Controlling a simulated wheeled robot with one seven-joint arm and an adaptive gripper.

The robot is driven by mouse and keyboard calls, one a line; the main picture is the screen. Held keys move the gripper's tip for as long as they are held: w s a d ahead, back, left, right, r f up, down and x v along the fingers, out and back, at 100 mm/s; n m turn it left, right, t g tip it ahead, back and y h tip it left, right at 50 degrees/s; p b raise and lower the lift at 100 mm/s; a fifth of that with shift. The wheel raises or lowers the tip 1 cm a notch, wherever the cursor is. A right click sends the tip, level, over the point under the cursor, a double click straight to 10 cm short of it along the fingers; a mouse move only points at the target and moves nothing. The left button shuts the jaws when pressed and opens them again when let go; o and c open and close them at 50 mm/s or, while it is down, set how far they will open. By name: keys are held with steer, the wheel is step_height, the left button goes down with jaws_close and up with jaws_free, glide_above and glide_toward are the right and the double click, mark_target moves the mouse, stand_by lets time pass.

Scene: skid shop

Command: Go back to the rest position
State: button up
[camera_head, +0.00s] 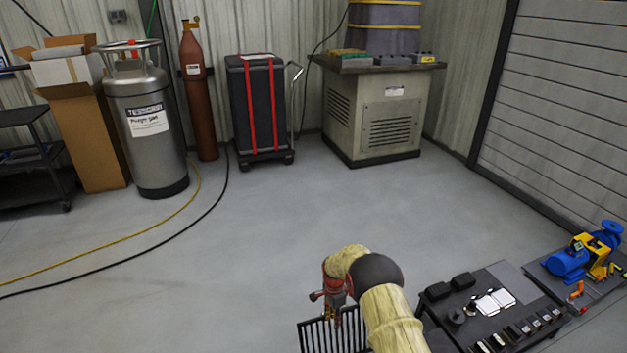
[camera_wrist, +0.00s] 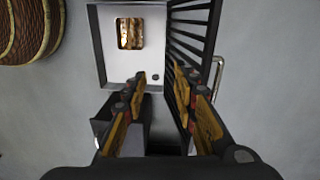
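My gripper (camera_head: 333,312) hangs at the end of my arm, low in the middle of the head view, over a dark slatted rack (camera_head: 318,340). In the wrist view my gripper (camera_wrist: 160,76) points down with its two fingers apart. Nothing shows between the fingertips. Below it are a pale tray (camera_wrist: 108,55) and the rack's dark slats (camera_wrist: 192,38), to the right of the tray. A small brown-gold square piece (camera_wrist: 130,33) lies in the tray, clear of the fingers. The height of the gripper above the tray is hard to tell.
A black table (camera_head: 480,335) with small parts stands just right of my arm, with a blue and yellow pump (camera_head: 590,255) beyond it. A steel tank (camera_head: 150,150), a red cylinder (camera_head: 198,100) and a machine cabinet (camera_head: 375,120) stand at the back. The middle floor (camera_head: 260,230) is open.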

steer(key=s+d+n+g, duration=0.1)
steer(key=s+n+g, duration=0.1)
steer(key=s+n, duration=0.55)
steer(key=s+d+r+n+p, duration=0.15)
steer(key=s+r, duration=0.35)
steer(key=r, duration=0.6)
steer(key=s+d+r+n+t, duration=0.15)
steer(key=s+r, duration=0.35)
steer(key=r, duration=0.5)
steer(key=s+d+r+n+p, duration=0.15)
steer(key=s+r, duration=0.35)
steer(key=r, duration=0.6)
steer(key=s+d+r+t+p, duration=0.2)
steer(key=s+d+r+t, duration=0.1)
steer(key=s+r, duration=0.7)
steer(key=s+d+r+n+t+p, duration=0.1)
steer(key=s+r+t, duration=0.3)
steer(key=s+r, duration=0.6)
step_height(320, 180, up, 8)
steer(key=shift+s+d+f+p, duration=0.1)
steer(key=shift+s+d+p, duration=0.4)
steer(key=shift+d, duration=0.4)
